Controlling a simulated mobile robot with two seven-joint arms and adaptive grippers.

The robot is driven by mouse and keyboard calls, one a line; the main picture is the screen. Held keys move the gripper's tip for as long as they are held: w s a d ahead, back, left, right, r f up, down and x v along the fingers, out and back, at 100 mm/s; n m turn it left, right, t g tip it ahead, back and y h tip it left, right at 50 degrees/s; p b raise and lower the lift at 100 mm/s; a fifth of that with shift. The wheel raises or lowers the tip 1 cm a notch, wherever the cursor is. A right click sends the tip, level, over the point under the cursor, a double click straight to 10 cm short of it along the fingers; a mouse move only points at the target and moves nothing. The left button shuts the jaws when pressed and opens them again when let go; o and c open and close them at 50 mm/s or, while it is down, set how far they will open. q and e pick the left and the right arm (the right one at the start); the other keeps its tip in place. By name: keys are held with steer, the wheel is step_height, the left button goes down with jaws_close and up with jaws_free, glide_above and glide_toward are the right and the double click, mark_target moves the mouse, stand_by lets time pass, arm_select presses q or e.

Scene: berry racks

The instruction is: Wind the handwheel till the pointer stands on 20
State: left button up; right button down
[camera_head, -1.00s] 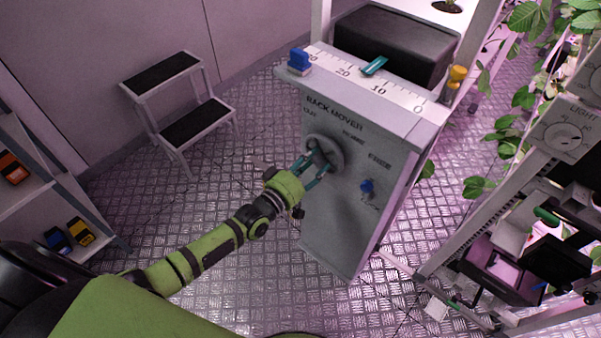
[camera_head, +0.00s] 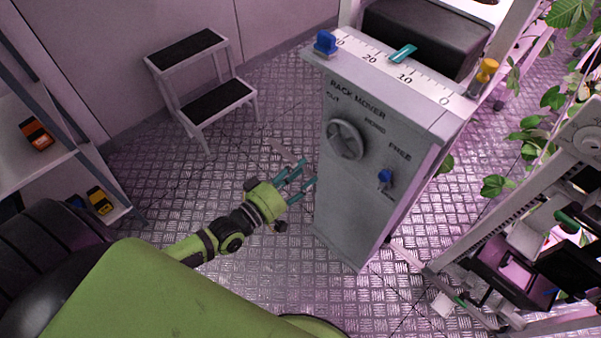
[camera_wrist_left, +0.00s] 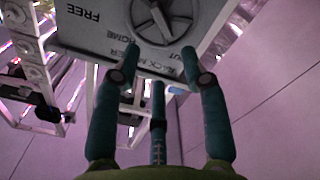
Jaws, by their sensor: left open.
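The handwheel (camera_head: 344,140) is a grey wheel on the front of the grey rack mover box (camera_head: 352,205). It also shows at the top of the wrist view (camera_wrist_left: 165,18). The teal pointer (camera_head: 403,53) lies across the white scale (camera_head: 425,86) on top of the box, between the 20 and 10 marks; the exact reading is too small to tell. My left gripper (camera_head: 306,174) is open and empty, to the lower left of the handwheel and apart from it. Its teal fingers (camera_wrist_left: 155,85) spread below the wheel in the wrist view. My right gripper is not in view.
A blue knob (camera_head: 386,177) sits low right on the box front by the word FREE. A step stool (camera_head: 215,103) stands behind left. Plant racks (camera_head: 500,205) are on the right.

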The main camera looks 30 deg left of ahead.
arm_select(q)
steer(key=m, duration=0.5)
steer(key=m+b, duration=0.4)
steer(key=m, duration=2.7)
glide_toward(342, 142)
steer(key=w+f, duration=0.1)
steer(key=x, duration=0.6)
steer(key=shift+w+d+f+p, duration=0.15)
steer(key=shift+d+p, duration=0.05)
steer(key=shift+p, duration=0.15)
